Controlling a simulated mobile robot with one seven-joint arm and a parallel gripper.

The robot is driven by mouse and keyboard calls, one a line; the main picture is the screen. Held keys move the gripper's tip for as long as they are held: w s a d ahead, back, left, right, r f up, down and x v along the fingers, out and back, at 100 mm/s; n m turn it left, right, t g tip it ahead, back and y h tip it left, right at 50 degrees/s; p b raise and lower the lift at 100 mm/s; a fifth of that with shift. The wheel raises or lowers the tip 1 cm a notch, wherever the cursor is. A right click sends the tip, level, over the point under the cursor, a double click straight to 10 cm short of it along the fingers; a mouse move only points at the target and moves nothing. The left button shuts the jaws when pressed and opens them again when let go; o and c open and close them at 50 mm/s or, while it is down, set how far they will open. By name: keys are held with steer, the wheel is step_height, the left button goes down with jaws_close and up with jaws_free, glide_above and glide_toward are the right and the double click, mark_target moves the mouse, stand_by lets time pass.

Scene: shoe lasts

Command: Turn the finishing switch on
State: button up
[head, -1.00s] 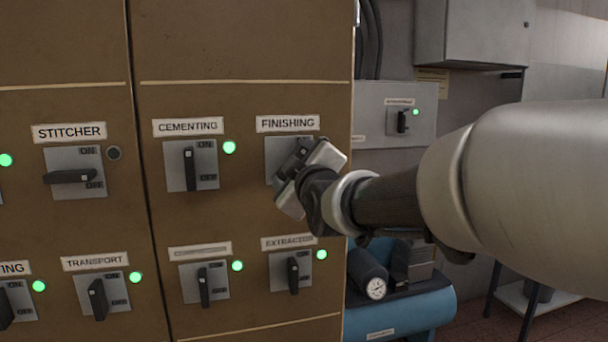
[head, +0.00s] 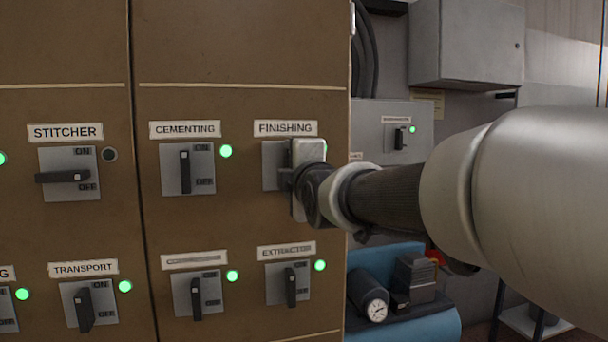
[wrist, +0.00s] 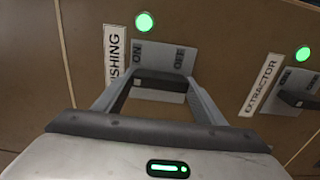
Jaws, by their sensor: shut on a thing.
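The finishing switch has a grey plate (head: 270,166) under the FINISHING label (head: 285,128) on the brown cabinet. In the head view my gripper (head: 288,180) stands upright in front of it and hides most of its handle. In the wrist view the plate (wrist: 178,58) shows ON and OFF marks, and the dark handle (wrist: 158,80) lies between the fingers of my gripper (wrist: 163,78), which is shut on it. The lamp beside the label is lit green in the wrist view (wrist: 144,22); its edge peeks out past my gripper in the head view.
The cementing switch (head: 185,170) is left of it and the extractor switch (head: 290,285) below, both with upright handles and green lamps. The stitcher handle (head: 62,177) is horizontal, its lamp (head: 109,155) dark. A blue compressor (head: 430,320) stands right of the cabinet.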

stand_by(0.5)
steer(key=o, duration=1)
steer(key=shift+o, duration=0.2)
steer(key=v, duration=1.7)
steer(key=shift+s, duration=0.25)
steer(key=shift+d+r, duration=0.1)
